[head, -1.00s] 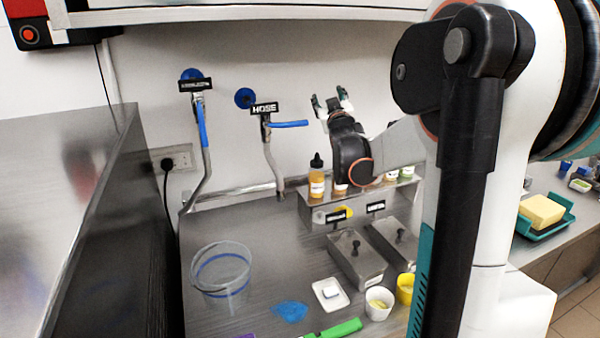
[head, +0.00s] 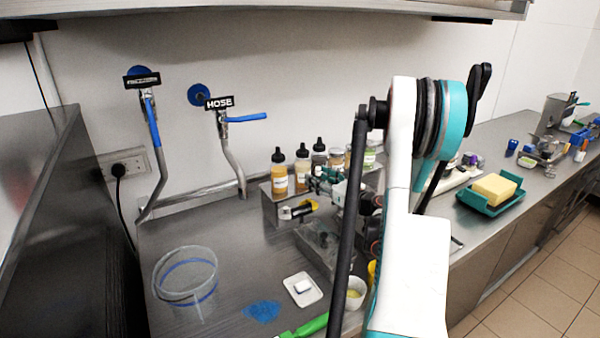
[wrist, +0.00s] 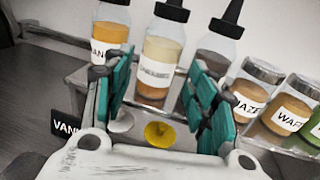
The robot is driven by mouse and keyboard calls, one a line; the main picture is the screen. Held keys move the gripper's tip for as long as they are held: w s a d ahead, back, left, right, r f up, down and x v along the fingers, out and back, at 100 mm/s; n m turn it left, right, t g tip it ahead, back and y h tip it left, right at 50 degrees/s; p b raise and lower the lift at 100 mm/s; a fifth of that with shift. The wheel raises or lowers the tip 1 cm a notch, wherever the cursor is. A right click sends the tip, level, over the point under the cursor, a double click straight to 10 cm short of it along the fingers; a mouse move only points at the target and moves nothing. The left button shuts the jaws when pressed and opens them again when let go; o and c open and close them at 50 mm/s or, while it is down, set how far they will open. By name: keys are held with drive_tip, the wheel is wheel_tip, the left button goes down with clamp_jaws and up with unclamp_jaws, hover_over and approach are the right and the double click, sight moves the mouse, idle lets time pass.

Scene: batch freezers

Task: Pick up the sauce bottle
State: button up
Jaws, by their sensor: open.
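Three sauce bottles with black pointed caps stand upright in a row on a raised steel shelf: an orange one at left (head: 279,178), a pale-topped, amber-bottomed one in the middle (head: 302,168), and a greyish one at right (head: 319,157). In the wrist view, the middle bottle (wrist: 163,55) shows between my gripper's teal fingers, the left bottle (wrist: 108,35) lies beyond the left finger, and the right bottle (wrist: 218,48) is partly hidden by the right finger. My gripper (head: 322,181) is open and empty, in front of the shelf. The frames do not show which bottle is meant.
Lidded jars (wrist: 290,114) stand right of the bottles on the shelf (head: 270,211). Hose taps (head: 232,150) are on the wall at left. A clear bucket (head: 186,277), white dish (head: 303,289) and green-handled tool (head: 308,328) are on the counter.

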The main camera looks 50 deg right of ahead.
sight(308, 171)
drive_tip(key=w, duration=0.2)
drive_tip(key=w+b, duration=0.1)
drive_tip(key=w, duration=0.1)
drive_tip(key=w+d, duration=0.1)
drive_tip(key=w, duration=0.1)
drive_tip(key=shift+w+f, duration=0.15)
drive_tip(key=c, duration=0.7)
